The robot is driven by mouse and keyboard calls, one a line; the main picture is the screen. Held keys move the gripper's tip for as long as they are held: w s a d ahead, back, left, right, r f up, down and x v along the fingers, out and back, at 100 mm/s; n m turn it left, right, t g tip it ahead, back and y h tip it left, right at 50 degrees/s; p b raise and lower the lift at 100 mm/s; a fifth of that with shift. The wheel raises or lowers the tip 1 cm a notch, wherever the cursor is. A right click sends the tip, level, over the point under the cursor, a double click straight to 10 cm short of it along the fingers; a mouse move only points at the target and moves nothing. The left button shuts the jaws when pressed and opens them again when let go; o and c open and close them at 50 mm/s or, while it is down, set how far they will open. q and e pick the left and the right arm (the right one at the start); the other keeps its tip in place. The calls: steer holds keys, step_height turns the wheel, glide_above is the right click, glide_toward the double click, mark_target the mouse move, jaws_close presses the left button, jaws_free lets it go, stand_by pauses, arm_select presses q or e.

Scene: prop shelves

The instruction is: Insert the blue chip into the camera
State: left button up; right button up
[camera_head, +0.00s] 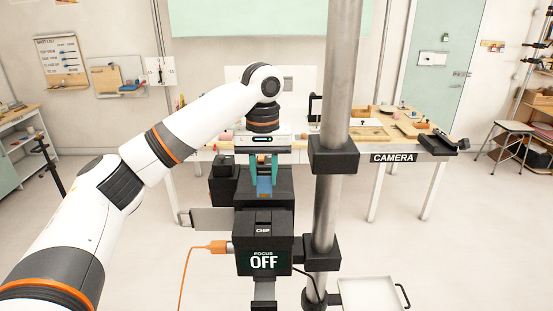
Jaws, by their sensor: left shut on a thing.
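The camera (263,225) is a black boxy body in the middle, labelled "CHIP" on top and "FOCUS OFF" on its near face. My left gripper (264,184) comes down over the body, its two teal fingers shut on the blue chip (264,187). The chip is upright between the fingers, just behind the "CHIP" label. I cannot tell whether its lower edge touches the camera or sits in a slot. My right gripper is not in view.
A vertical metal pole (338,130) with black clamps stands just right of the camera. An orange cable (200,248) plugs into its left side. A workbench (390,149) with a "CAMERA" sign stands behind. A white tray (370,293) is at lower right.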

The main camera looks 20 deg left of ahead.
mark_target(262, 192)
arm_select(q)
steer(key=shift+s+f, duration=0.2)
steer(key=shift+s, duration=0.6)
steer(key=shift+s+f, duration=0.1)
steer(key=shift+f, duration=0.55)
steer(key=shift+w+f, duration=0.25)
steer(key=shift+f, duration=0.35)
steer(key=shift+w+f, duration=0.2)
steer(key=shift+f, duration=0.65)
steer(key=shift+s+f, duration=0.1)
steer(key=shift+f, duration=0.7)
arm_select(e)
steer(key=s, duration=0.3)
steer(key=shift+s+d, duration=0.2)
arm_select(q)
steer(key=shift+f, duration=0.1)
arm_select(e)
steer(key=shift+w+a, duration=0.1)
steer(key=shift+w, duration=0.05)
